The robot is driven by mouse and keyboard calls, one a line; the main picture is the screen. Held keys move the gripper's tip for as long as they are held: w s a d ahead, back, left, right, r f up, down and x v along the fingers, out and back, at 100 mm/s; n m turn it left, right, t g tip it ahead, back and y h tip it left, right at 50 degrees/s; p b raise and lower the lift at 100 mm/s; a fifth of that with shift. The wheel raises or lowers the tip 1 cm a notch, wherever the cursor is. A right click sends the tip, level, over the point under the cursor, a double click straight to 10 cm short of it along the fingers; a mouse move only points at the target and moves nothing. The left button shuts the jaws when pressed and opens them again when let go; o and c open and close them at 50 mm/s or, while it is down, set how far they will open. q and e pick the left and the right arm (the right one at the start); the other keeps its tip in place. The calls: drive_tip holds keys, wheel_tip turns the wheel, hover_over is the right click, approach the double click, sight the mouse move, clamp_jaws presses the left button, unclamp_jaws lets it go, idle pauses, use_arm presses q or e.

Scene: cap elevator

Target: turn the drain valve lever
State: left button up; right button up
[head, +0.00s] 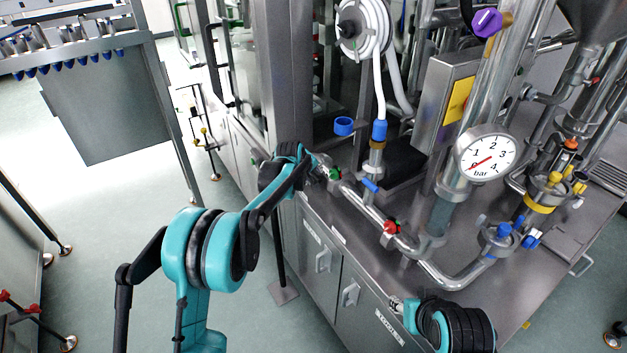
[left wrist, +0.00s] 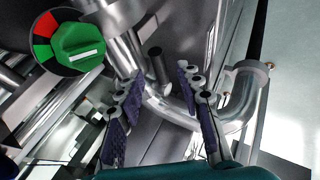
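My left gripper (head: 322,168) is at the left end of the steel pipe along the machine's front edge, beside a green part (head: 335,174). In the left wrist view the gripper (left wrist: 162,82) is open, its two padded fingers apart. A short black rod-like handle (left wrist: 158,64) shows between and beyond the fingertips, in front of a steel pipe; I cannot tell for sure that it is the drain valve lever. A green knob (left wrist: 78,46) on a red and green dial is left of the fingers. My right gripper (head: 398,304) is small and partly hidden at the bottom.
The pipe carries a blue lever (head: 370,185) and a red valve handle (head: 391,227). A pressure gauge (head: 487,157) stands behind it. A white hose (head: 379,85) hangs to a blue fitting (head: 379,130). Cabinet doors (head: 325,255) are below.

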use_arm(q)
drive_tip(key=shift+x, duration=0.85)
clamp_jaws()
drive_tip(key=shift+r, duration=0.1)
